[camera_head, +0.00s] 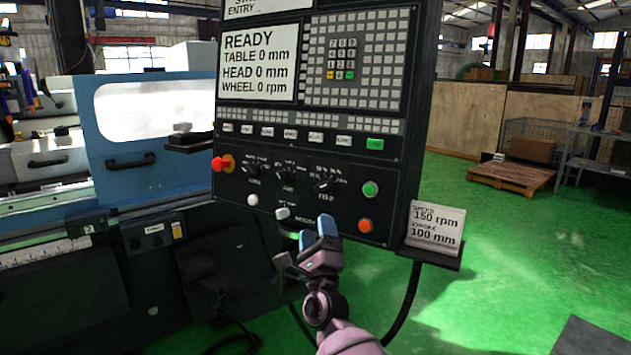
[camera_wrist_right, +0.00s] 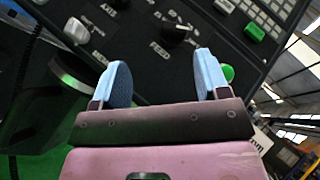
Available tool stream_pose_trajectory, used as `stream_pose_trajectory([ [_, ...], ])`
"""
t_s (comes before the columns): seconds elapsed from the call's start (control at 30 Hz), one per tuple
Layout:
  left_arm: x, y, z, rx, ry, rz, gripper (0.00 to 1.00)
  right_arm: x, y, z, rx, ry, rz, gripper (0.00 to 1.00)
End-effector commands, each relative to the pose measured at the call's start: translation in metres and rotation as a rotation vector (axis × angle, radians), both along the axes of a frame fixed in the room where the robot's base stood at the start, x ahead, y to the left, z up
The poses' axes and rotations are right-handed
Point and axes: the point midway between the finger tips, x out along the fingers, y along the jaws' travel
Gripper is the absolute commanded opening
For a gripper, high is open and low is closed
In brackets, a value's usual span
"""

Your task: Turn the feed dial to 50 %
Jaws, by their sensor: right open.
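The feed dial (camera_head: 323,181) is a small black knob at the right end of a row of dials on the black control panel. Its "FEED" label is below it. In the right wrist view the dial (camera_wrist_right: 175,36) shows beyond and between the two blue fingertips. Its pointer setting is too small to read. My right gripper (camera_head: 316,235) is open and empty, below the dial and in front of the panel's lower edge. The right wrist view shows its fingers (camera_wrist_right: 162,65) spread apart, with a gap to the dial. My left gripper is not in view.
Nearby are a red emergency knob (camera_head: 218,164), a green button (camera_head: 370,188), an orange button (camera_head: 365,225) and white knobs (camera_head: 252,200). A note card (camera_head: 437,224) reads 150 rpm and 100 mm. The screen (camera_head: 258,62) reads READY.

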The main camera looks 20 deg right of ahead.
Motion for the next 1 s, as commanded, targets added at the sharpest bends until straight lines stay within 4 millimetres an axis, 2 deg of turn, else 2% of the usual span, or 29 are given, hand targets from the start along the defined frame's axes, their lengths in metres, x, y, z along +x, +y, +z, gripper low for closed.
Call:
stream_pose_trajectory([
  [0.1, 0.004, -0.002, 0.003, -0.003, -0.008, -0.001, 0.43, -0.004, -0.008, 0.0, 0.171, -0.062, 0.063, 0.69],
  [0.2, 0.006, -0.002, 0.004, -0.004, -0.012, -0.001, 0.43, -0.006, -0.011, 0.003, 0.255, -0.102, 0.102, 0.69],
  [0.47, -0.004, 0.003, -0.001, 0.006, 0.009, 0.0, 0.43, 0.0, -0.013, 0.01, 0.302, -0.12, 0.137, 0.69],
  [1.0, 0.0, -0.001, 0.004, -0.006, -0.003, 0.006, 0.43, 0.063, -0.031, 0.06, 0.297, -0.117, 0.135, 0.69],
])
